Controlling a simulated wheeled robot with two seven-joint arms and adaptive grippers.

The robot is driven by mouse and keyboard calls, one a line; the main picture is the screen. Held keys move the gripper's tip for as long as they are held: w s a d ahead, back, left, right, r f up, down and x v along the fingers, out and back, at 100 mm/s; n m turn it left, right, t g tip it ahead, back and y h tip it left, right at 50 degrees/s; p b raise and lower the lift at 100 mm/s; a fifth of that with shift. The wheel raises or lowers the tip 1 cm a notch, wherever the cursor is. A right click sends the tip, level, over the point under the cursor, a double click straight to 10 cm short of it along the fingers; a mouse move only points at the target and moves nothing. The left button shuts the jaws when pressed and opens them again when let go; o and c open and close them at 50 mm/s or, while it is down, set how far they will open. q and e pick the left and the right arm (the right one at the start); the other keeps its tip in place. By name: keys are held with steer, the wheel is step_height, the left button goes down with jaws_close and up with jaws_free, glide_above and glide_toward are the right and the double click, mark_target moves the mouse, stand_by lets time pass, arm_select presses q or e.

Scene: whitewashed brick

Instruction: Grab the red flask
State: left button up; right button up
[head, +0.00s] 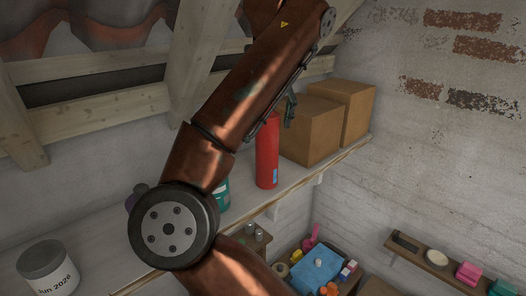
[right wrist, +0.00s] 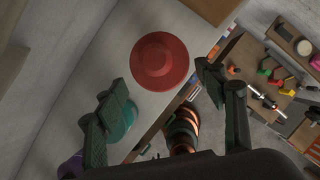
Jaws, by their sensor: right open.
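The red flask (head: 267,155) stands upright on the wall shelf (head: 240,208), left of two cardboard boxes. My right gripper (head: 289,108) is near the flask's top in the head view, partly hidden behind my own arm. In the right wrist view the flask (right wrist: 160,62) is seen from above as a round red top. The right gripper's dark fingers (right wrist: 161,78) are spread apart, one on each side of it, with nothing held between them. I cannot tell whether they touch the flask. My left gripper is not in view.
Two cardboard boxes (head: 311,130) stand close right of the flask. A teal container (head: 223,196) is to its left, partly hidden by my arm. A labelled jar (head: 47,268) stands far left on the shelf. A sloping wooden beam (head: 203,50) is overhead. Cluttered items lie below.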

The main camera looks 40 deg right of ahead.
mark_target(267, 135)
steer(key=shift+x, duration=0.9)
steer(key=x, duration=0.1)
steer(key=p+x, duration=0.2)
steer(key=x, duration=0.1)
steer(key=shift+s+d, duration=0.1)
steer(key=shift+d, duration=0.15)
steer(key=shift+f, duration=0.15)
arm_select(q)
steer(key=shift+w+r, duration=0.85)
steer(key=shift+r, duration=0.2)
arm_select(e)
steer(key=shift+c, duration=0.2)
steer(key=c, duration=0.3)
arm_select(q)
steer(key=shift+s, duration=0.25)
arm_select(e)
jaws_close()
